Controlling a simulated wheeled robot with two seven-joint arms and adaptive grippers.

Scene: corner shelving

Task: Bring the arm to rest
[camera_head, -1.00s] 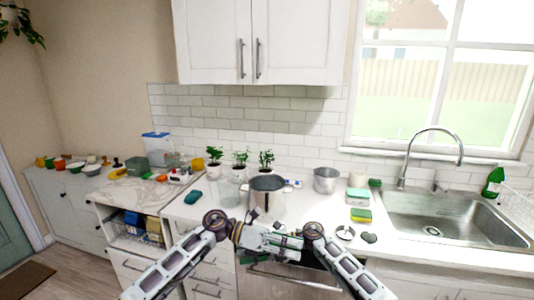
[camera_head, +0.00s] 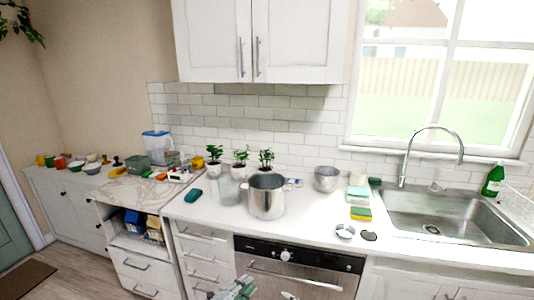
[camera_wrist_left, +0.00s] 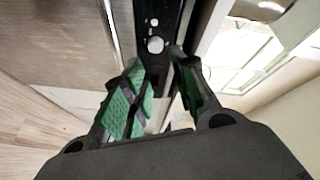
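My left gripper (camera_head: 240,290) is low at the bottom edge of the head view, in front of the dishwasher-like appliance and below the counter edge. In the left wrist view my left gripper (camera_wrist_left: 158,78) shows its green-padded fingers apart, with nothing between them. The appliance's black control panel (camera_wrist_left: 152,18) with a knob lies beyond the fingertips.
A steel pot (camera_head: 267,199) stands near the counter's front edge, above the appliance (camera_head: 300,268). A glass jar, a metal bucket (camera_head: 325,178), sponges (camera_head: 361,213) and small plants stand around it. The sink (camera_head: 450,215) is at right. Open floor shows at lower left.

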